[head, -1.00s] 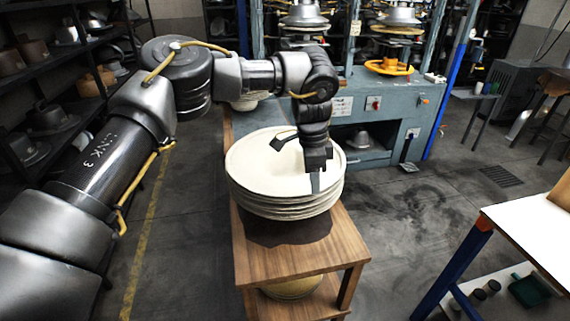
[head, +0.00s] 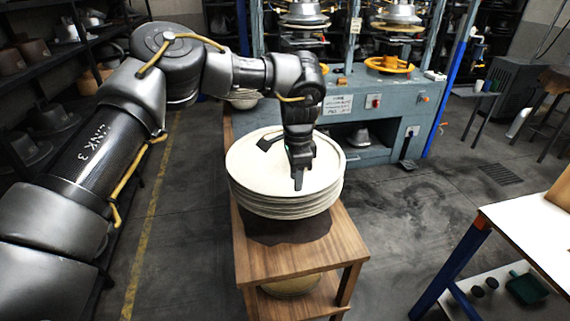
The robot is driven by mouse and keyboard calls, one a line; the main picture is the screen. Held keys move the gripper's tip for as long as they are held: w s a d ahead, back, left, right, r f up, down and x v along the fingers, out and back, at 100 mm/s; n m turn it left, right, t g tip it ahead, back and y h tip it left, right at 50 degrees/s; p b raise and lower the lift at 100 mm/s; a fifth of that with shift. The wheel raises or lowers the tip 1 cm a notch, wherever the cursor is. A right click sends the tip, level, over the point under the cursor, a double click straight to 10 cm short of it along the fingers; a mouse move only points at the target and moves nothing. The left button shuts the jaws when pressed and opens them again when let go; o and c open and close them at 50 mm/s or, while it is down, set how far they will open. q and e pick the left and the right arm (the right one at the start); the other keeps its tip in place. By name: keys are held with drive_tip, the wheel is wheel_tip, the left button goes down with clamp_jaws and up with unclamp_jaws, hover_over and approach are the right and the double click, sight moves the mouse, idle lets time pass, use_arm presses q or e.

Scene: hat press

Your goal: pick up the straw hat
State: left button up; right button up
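A stack of wide, round, cream-coloured pieces that look like straw hat brims (head: 285,206) lies on a dark mat on the wooden table (head: 290,262). I cannot make out a crown on the top piece. My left gripper (head: 298,182) points down over the top of the stack, right of its middle. Its tip appears at or just above the top surface; I cannot tell whether it touches. The fingers overlap in this view, so their opening is unclear. Nothing shows held in them. My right gripper is not in view.
A blue-grey press (head: 380,105) stands behind the table. A straw-coloured round piece (head: 291,284) sits on the table's lower shelf. A white-topped workbench (head: 535,235) is at the right. Dark shelves of hat forms (head: 45,118) line the left. The floor between is clear.

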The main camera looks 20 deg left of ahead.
sight(296, 195)
use_arm(q)
drive_tip(key=shift+f+p, duration=0.35)
drive_tip(key=shift+p, duration=0.05)
wheel_tip(296, 195, down, 4)
drive_tip(key=shift+w+r+p, duration=0.1)
drive_tip(key=shift+r+p, duration=0.05)
drive_tip(key=shift+p, duration=0.6)
drive_tip(key=shift+f, duration=0.4)
drive_tip(key=shift+c, duration=0.2)
clamp_jaws()
